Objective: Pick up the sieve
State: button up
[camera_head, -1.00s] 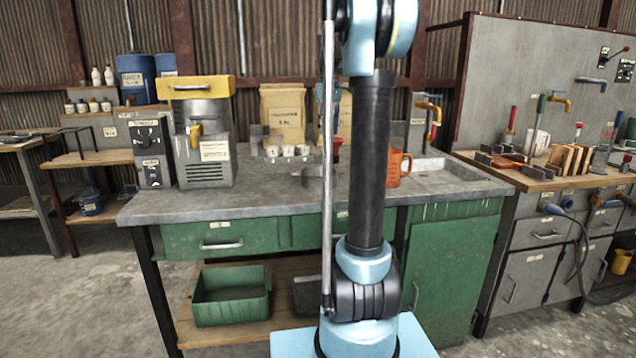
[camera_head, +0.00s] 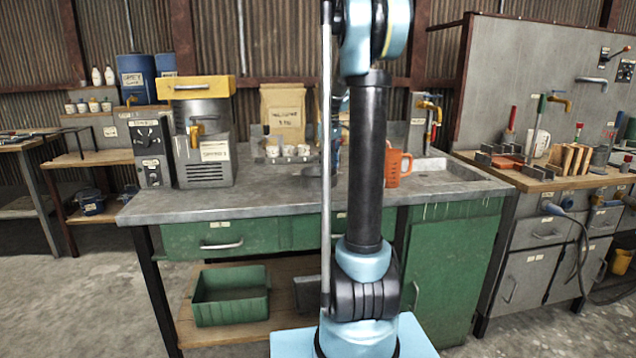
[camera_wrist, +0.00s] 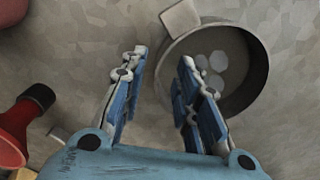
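A round grey metal pan with a raised rim, likely the sieve (camera_wrist: 259,72), lies on the grey surface at the right in the wrist view. A flat tab sticks out from its upper left, and several pale spots show inside. My gripper (camera_wrist: 161,58) is open and empty, its two fingers apart. The right finger overlaps the pan's left side in the picture; I cannot tell whether they touch. In the head view my arm column hides most of this spot and the gripper's fingers. A small grey edge beside the column there (camera_head: 314,171) may be the pan.
A red and black object (camera_wrist: 22,118) stands left of my gripper. On the workbench (camera_head: 250,200) are a machine with a yellow top (camera_head: 203,135), small white cups (camera_head: 288,151), a paper sack (camera_head: 284,110) and an orange jug (camera_head: 397,165). The bench's front left is clear.

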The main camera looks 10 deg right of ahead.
jog(key=shift+f, duration=1.25)
grip_shut()
